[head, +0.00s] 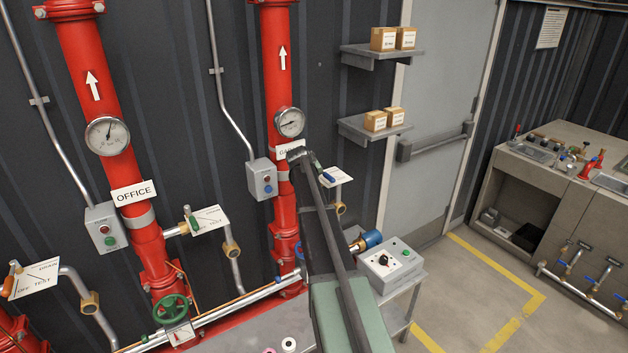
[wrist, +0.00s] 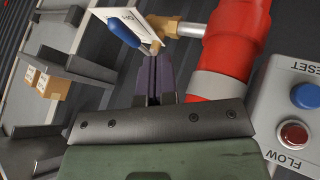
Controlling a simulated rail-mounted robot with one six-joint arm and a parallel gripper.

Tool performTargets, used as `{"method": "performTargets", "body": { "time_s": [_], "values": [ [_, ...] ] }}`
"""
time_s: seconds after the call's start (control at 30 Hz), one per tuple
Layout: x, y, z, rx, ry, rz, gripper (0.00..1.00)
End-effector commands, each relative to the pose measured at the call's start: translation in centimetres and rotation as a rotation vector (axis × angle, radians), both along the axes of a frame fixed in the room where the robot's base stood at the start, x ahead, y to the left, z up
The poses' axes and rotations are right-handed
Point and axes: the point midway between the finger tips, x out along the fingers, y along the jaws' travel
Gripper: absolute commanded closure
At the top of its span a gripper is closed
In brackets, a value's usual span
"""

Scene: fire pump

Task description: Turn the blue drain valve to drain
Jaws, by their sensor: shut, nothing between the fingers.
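The blue drain valve handle (head: 328,177) sits on a small white label plate (head: 341,175) beside the right-hand red riser pipe. In the wrist view the blue handle (wrist: 126,29) lies at a slant across the plate (wrist: 104,14), whose lettering I cannot read. My gripper (wrist: 157,58) is shut and empty. In the wrist view its fingertips are just below and right of the handle's thin metal end; whether they touch cannot be told. In the head view my dark arm rises to the valve and covers part of the riser and the fingertips.
The red riser (wrist: 237,40) and a brass elbow (wrist: 163,26) are close to my fingers. A grey button box (wrist: 293,113) stands right in the wrist view. A grey control box (head: 391,264) stands below on a stand.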

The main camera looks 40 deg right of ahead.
Motion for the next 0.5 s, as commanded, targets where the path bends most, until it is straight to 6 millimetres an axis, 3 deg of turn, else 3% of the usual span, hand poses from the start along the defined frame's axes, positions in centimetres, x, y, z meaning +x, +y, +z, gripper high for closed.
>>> {"method": "performTargets", "body": {
  "time_s": [0.03,0.37,0.4,0.5],
  "values": [
    [0.5,-0.5,-1.5,0.0,-0.001,-0.001,1.0],
    [3.2,-4.3,-7.2,0.002,0.0,-0.002,1.0],
    [3.0,-5.1,-6.0,0.002,0.0,-0.003,1.0],
    [2.8,-6.8,-5.4,0.001,0.001,-0.002,1.0]
  ]
}}
